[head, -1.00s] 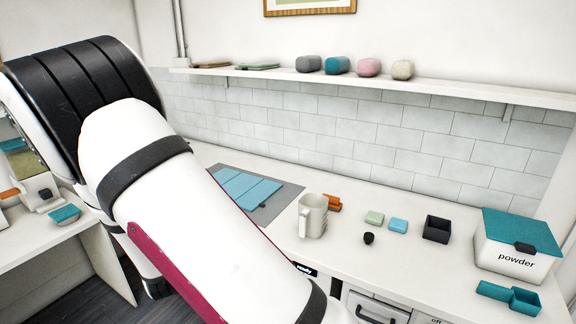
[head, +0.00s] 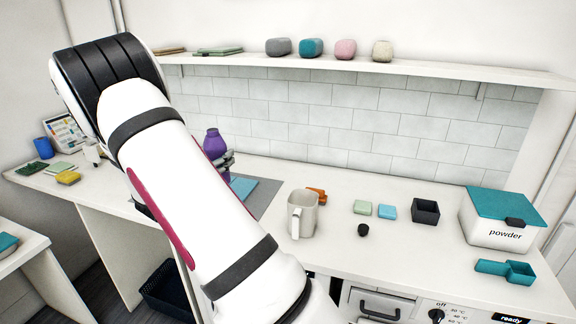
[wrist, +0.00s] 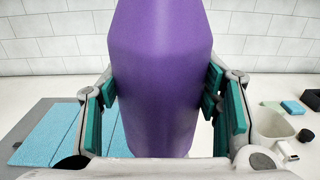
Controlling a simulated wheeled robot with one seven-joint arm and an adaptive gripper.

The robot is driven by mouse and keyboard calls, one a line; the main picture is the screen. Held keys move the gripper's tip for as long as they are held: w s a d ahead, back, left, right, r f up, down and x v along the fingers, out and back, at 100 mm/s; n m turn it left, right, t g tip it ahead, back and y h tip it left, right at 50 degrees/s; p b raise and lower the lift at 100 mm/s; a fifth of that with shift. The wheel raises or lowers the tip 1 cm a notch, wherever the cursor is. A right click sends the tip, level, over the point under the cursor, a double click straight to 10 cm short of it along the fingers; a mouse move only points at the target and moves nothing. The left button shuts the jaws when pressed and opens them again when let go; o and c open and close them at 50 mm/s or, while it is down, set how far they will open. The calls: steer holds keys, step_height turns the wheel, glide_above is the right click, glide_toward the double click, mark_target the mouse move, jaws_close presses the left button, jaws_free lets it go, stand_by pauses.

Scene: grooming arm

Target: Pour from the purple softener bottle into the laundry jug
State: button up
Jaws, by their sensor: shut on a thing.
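The purple softener bottle (wrist: 160,80) fills the middle of the wrist view, upright between the teal pads of my gripper (wrist: 163,95), which is shut on it. In the head view the bottle's top (head: 214,144) shows behind my arm, with part of my gripper (head: 226,160) beside it; the rest is hidden by the arm. The laundry jug (head: 302,214) is a pale, open-topped jug with a handle on the counter, right of the bottle and apart from it. The jug also shows at the right of the wrist view (wrist: 272,126).
A blue folded cloth (head: 243,187) lies on a grey mat left of the jug. Near the jug are an orange block (head: 317,196), a small black cap (head: 363,230), green and blue blocks, and a dark box (head: 425,211). A powder box (head: 493,236) stands at right.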

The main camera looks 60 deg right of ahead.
steer(key=s+d+f+m+g+y+p, duration=0.1)
steer(key=s+d+f+m+g+y, duration=0.1)
steer(key=s+d+m+g, duration=0.3)
steer(key=s+d+f+m+g+y+p, duration=0.1)
steer(key=s+d+f+m+g, duration=0.1)
steer(key=s+d+m+g, duration=0.4)
steer(key=shift+s+d+f+y, duration=0.4)
steer(key=shift+s+d, duration=1.6)
steer(key=shift+s, duration=0.55)
steer(key=shift+w+a, duration=0.1)
steer(key=shift+w, duration=0.1)
steer(key=shift+w+a+m+y, duration=0.1)
steer(key=shift+w+m+y, duration=0.15)
steer(key=shift+m+y, duration=0.05)
steer(key=shift+w+a+f+m+t, duration=0.1)
steer(key=shift+w+m+t, duration=0.2)
steer(key=shift+t, duration=0.2)
steer(key=shift+w+y+p, duration=0.15)
steer(key=shift+y+p, duration=0.2)
steer(key=shift+y, duration=0.05)
